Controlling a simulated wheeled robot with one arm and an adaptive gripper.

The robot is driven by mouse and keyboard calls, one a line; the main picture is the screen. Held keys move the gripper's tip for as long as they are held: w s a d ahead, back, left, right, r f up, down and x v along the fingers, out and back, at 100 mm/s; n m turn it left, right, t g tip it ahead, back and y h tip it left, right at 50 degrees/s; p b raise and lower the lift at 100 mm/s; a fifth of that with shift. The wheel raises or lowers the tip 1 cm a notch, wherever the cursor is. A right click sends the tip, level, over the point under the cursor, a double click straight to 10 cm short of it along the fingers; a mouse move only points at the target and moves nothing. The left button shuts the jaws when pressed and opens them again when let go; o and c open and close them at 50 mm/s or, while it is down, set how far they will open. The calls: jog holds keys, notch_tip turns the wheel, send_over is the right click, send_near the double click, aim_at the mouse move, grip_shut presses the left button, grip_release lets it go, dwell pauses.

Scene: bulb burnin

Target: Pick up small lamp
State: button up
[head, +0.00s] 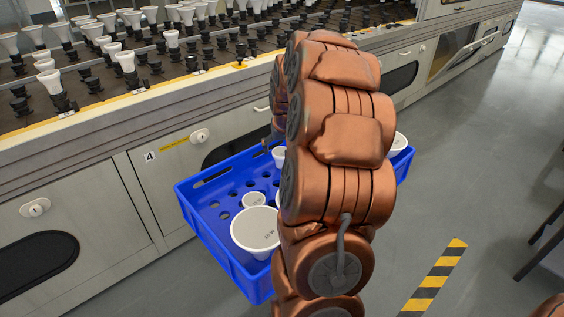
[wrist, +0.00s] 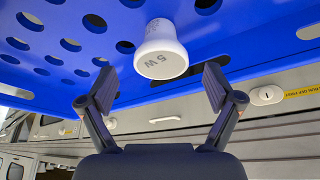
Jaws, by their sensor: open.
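A small white lamp marked 5 W (wrist: 161,52) sits in the blue crate (wrist: 240,27), seen in the wrist view. My gripper (wrist: 160,88) is open, with one finger on each side of this lamp in the picture and visible gaps between. Neither finger appears to touch it. In the head view, the blue crate (head: 203,228) holds a large white lamp (head: 256,230), a small one (head: 254,199) and another white lamp (head: 279,158) close to my gripper. My arm hides much of the crate and most of the gripper there.
A long bench with rows of black sockets and white lamps (head: 126,62) runs behind the crate. Its grey cabinet fronts (head: 92,190) stand close to the crate. Another white lamp (head: 399,142) shows at the crate's right end.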

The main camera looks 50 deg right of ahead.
aim_at(282, 152)
jog(key=x, duration=0.3)
jog(key=shift+b, duration=0.35)
jog(key=c, duration=1.3)
